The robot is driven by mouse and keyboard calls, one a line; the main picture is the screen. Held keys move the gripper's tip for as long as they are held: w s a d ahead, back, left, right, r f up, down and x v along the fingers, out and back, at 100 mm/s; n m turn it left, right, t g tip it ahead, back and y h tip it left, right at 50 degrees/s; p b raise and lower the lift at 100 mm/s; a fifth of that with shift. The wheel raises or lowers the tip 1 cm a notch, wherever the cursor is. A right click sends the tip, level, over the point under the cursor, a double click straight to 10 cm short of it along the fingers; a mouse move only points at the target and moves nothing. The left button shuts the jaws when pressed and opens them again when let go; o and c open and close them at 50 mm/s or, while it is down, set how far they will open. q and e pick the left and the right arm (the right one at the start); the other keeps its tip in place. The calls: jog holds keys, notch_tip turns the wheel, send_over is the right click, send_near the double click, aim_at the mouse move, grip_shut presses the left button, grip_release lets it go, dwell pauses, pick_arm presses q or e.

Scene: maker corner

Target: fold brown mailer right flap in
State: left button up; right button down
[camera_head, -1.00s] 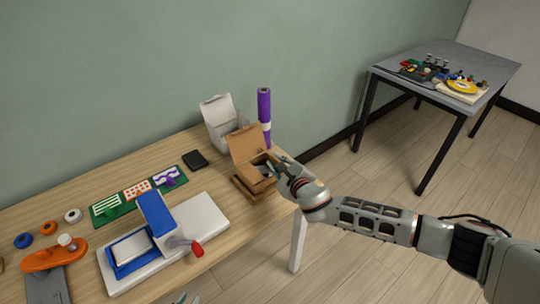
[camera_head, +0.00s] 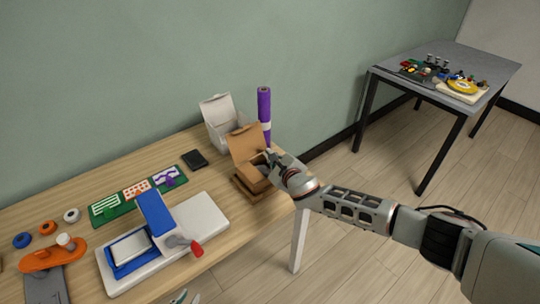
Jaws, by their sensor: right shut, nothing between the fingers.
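The brown mailer (camera_head: 250,177) is a small cardboard box near the right end of the wooden table. Its lid (camera_head: 246,142) stands up at the back and is open. My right gripper (camera_head: 268,156) is shut and empty at the box's right side, close to its upper rim. The gripper and wrist hide the right flap, so I cannot tell how it lies or whether the fingers touch it. A small part of my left gripper (camera_head: 181,297) shows at the bottom edge of the picture; its jaws cannot be made out.
A white box (camera_head: 222,122) with a raised lid and a purple roll (camera_head: 264,112) stand behind the mailer. A black item (camera_head: 194,159) lies to the left. A blue and white press (camera_head: 150,240) fills the table's front middle. A grey table (camera_head: 450,70) stands apart at right.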

jog(key=shift+s+a+f+n+t+h, duration=0.2)
jog(key=shift+a+f+n+t+h, duration=0.15)
jog(key=shift+n, duration=0.35)
jog(key=shift+s+f+n+t, duration=0.1)
jog(key=shift+f+n+t, duration=0.3)
jog(key=shift+n, duration=0.3)
jog(key=shift+r, duration=0.1)
jog(key=c, duration=2.4)
grip_release()
jog(key=shift+o, duration=0.2)
